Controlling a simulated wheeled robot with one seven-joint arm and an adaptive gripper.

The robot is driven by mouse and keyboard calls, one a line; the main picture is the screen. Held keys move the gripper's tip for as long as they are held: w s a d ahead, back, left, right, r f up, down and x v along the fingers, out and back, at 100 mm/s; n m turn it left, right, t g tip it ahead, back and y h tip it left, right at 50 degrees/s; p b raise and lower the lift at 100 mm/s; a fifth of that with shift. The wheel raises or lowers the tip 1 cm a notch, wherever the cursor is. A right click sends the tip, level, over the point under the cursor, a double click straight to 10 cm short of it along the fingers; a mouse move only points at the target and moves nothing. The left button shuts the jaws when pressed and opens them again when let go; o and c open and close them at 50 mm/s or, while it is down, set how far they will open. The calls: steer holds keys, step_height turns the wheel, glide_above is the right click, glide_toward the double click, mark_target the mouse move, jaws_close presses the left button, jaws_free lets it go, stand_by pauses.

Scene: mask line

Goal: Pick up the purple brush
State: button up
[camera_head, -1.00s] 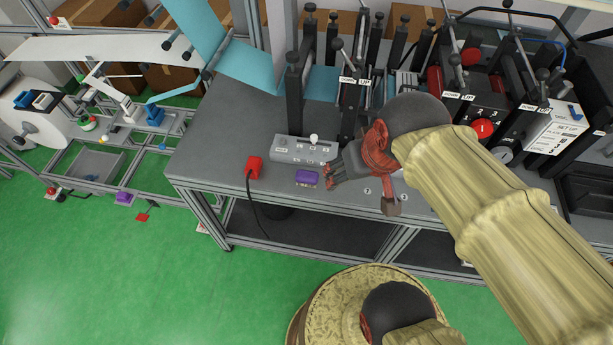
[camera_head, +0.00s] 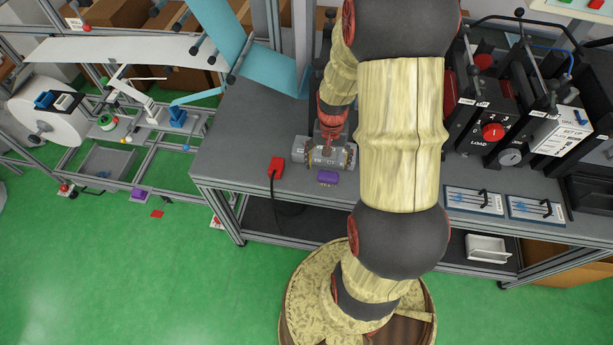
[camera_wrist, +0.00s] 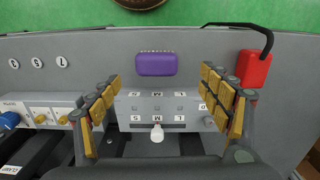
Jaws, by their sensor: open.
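The purple brush (camera_head: 327,177) lies on the grey bench close to its front edge, just in front of a grey switch box. It shows as a purple block with a bristle-like edge in the wrist view (camera_wrist: 157,65). My gripper (camera_head: 328,157) hangs over the switch box, behind the brush. In the wrist view my gripper (camera_wrist: 160,80) is open and empty, fingers spread wide to either side. The brush appears just beyond the fingertips, centred between them and apart from both. How high the fingers are above the bench is hard to tell.
The grey switch box (camera_wrist: 158,111) with a white knob lies beneath my gripper. A red box (camera_head: 276,168) with a black cable sits left of the brush. Another purple item (camera_head: 138,195) is on the frame at left. Black machinery (camera_head: 495,125) stands right.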

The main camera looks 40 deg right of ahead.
mark_target(328, 174)
steer(key=shift+d, duration=0.15)
steer(key=shift+s+d+f, duration=0.15)
steer(key=shift+s+f, duration=0.05)
steer(key=shift+f, duration=0.1)
steer(key=shift+w+f, duration=0.2)
steer(key=shift+f, duration=0.75)
steer(key=f, duration=0.1)
steer(key=f+b, duration=0.1)
steer(key=f, duration=0.3)
steer(key=shift+s, duration=0.25)
steer(key=shift+c, duration=0.9)
steer(key=c, duration=1.1)
steer(key=shift+o, duration=0.2)
